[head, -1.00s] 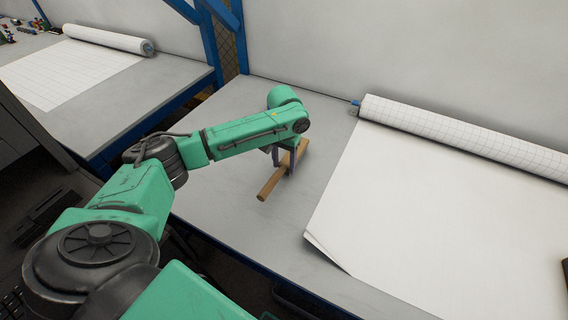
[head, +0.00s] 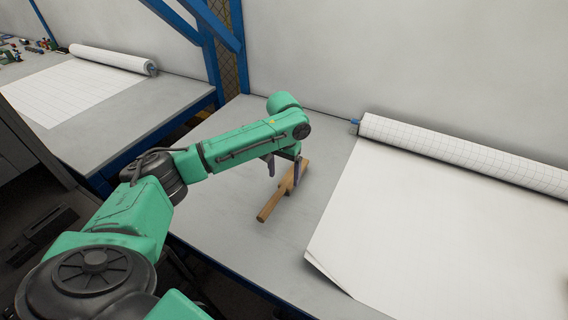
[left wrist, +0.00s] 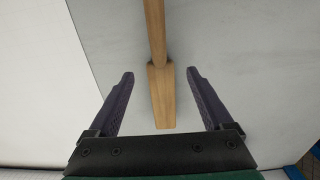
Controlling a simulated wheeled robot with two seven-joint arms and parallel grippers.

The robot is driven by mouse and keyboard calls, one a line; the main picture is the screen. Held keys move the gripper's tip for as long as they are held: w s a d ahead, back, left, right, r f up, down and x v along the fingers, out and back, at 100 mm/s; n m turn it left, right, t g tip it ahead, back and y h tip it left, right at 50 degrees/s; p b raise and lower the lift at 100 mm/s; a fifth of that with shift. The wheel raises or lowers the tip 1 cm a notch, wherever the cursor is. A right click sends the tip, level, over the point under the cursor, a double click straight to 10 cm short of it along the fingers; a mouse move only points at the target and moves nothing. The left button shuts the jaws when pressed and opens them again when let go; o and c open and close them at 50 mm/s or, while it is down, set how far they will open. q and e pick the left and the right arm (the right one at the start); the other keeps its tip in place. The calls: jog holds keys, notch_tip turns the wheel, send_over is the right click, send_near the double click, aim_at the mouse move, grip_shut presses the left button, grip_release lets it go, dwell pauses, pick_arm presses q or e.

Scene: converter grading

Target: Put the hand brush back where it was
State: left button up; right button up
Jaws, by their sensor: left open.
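The hand brush (head: 272,206) is a brown wooden piece with a narrow handle and a wider block. It lies on the grey table, left of the white paper sheet. In the left wrist view the brush (left wrist: 161,92) runs down between the two fingers, with clear gaps on both sides. My left gripper (head: 283,170) is open, with its fingers at the wider part of the brush; it also shows in the left wrist view (left wrist: 164,95). The gripper partly hides the brush in the head view. My right gripper is not in view.
A paper sheet (head: 430,230) with a grid-printed roll (head: 460,152) covers the table's right side. The grey table (head: 225,215) is bare around the brush. Another table (head: 130,105) with paper and small items stands at the left, beside blue posts (head: 212,60).

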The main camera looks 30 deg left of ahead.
aim_at(284, 185)
pick_arm(q)
notch_tip(284, 185, up, 8)
jog(key=shift+b, duration=0.3)
jog(key=shift+f, duration=0.1)
